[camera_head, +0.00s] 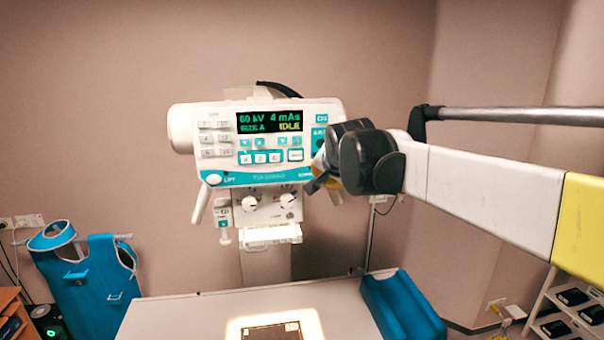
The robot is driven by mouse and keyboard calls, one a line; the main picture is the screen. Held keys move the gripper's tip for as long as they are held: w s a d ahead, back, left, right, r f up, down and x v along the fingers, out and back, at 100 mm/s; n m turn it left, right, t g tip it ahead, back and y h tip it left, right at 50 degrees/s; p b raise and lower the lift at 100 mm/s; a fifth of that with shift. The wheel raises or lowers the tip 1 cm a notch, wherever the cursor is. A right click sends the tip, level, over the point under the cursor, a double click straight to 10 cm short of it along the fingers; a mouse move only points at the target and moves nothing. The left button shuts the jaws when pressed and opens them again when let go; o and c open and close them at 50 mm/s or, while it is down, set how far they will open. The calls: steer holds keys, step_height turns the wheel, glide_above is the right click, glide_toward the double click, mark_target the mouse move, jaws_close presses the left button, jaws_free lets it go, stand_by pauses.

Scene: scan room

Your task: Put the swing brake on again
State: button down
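The white X-ray tube head (182,128) hangs above the table, its control panel facing me. Its display (268,121) reads 60 kV, 4 mAs, SIZE A and IDLE. A white round control (214,179) marked LIFT is at the panel's lower left. Two white knobs, left (250,203) and right (288,201), are on the box below. I cannot read which control is the swing brake; part of the panel's right side is behind my arm. My gripper (318,184) is at the panel's lower right, mostly hidden by my dark wrist. I cannot tell whether it touches anything.
A white table (190,318) with a lit patch (310,324) and a blue cushion (402,305) lies below the head. A blue apron (100,280) hangs at left. A white shelf rack (545,310) stands at lower right. Free air lies left of the head.

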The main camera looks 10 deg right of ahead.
stand_by(0.4)
steer(key=shift+s, duration=0.8)
steer(key=s, duration=0.5)
stand_by(0.5)
steer(key=s+f+n+g+b, duration=0.1)
steer(key=s+f+b, duration=0.8)
steer(key=f, duration=1)
steer(key=s+f+n+g+b, duration=0.1)
steer(key=s+f+n+b, duration=0.3)
steer(key=s+f+b, duration=0.5)
steer(key=s+f+n+g+y+b, duration=0.1)
steer(key=s+f+n+b, duration=0.2)
steer(key=s+f+b, duration=0.6)
step_height(320, 180, down, 22)
steer(key=b, duration=1.3)
steer(key=shift+s+a+r+g, duration=0.2)
steer(key=shift+s+g, duration=0.1)
steer(key=shift+s, duration=0.05)
